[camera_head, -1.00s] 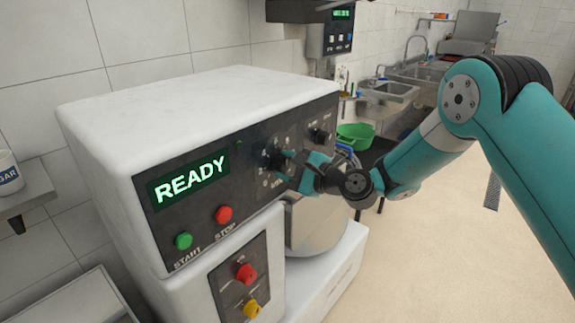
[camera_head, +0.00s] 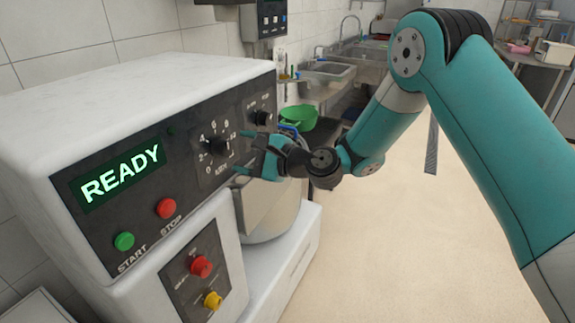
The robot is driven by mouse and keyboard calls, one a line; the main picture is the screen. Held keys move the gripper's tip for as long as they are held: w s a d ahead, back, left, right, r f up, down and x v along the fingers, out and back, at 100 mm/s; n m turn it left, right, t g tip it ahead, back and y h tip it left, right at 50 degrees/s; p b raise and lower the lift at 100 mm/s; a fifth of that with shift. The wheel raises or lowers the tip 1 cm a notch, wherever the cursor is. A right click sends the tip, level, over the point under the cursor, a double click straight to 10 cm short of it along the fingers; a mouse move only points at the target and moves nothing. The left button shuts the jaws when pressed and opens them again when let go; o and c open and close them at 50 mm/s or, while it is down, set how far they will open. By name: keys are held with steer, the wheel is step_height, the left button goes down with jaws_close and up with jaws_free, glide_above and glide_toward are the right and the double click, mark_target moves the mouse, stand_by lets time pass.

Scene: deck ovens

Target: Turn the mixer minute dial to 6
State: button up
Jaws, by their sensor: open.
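The mixer (camera_head: 120,85) is a white machine with a dark control panel. Its black minute dial (camera_head: 217,147) shows on the panel, with white numbers around it including 2, 4, 6 and 8. The dial's pointer is too small to read. My gripper (camera_head: 243,152) is open and empty, just right of the dial and apart from it. Its two teal fingers point toward the panel.
A second black knob (camera_head: 262,117) sits right of the dial, close to the upper finger. A green start button (camera_head: 124,241) and red stop button (camera_head: 166,208) are lower left. A red knob (camera_head: 201,266) and a yellow one (camera_head: 212,300) are below. Open floor lies to the right.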

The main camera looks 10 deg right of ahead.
steer(key=b+v, duration=0.4)
steer(key=v, duration=0.9)
steer(key=s+a+r+n+g+h, duration=0.1)
steer(key=s+a+n+g, duration=0.25)
steer(key=s+n, duration=0.35)
steer(key=s+a+r+n+g+h, duration=0.1)
steer(key=s+a+n+g+h, duration=0.1)
steer(key=s+n+g, duration=0.4)
steer(key=s+d+n+h, duration=0.7)
steer(key=s+d+n, duration=0.1)
steer(key=s, duration=0.5)
steer(key=shift+s+d, duration=0.2)
steer(key=shift+d, duration=0.05)
